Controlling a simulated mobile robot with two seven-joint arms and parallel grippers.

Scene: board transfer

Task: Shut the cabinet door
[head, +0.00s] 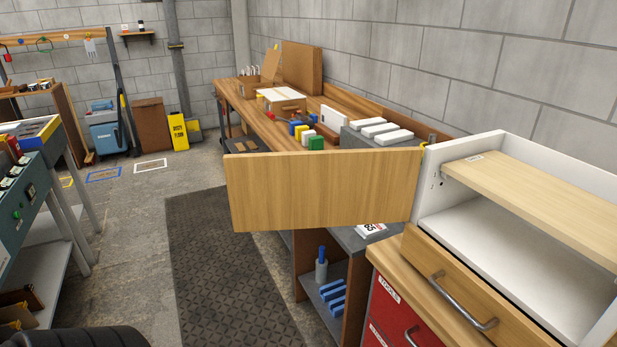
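The cabinet door (322,190) is a light wood panel that stands wide open. It sticks out to the left from the cabinet's left side, with its hinge edge at the white side wall. The cabinet (436,190) is a white open box on the right, with a light wood shelf (535,185) inside; no objects show in it. Neither of my grippers is in view.
A wood drawer (480,290) with a metal handle and a red drawer unit (392,305) sit below the cabinet. A workbench (255,118) with boxes and blocks runs behind the door. A dark floor mat (215,270) lies clear to the left.

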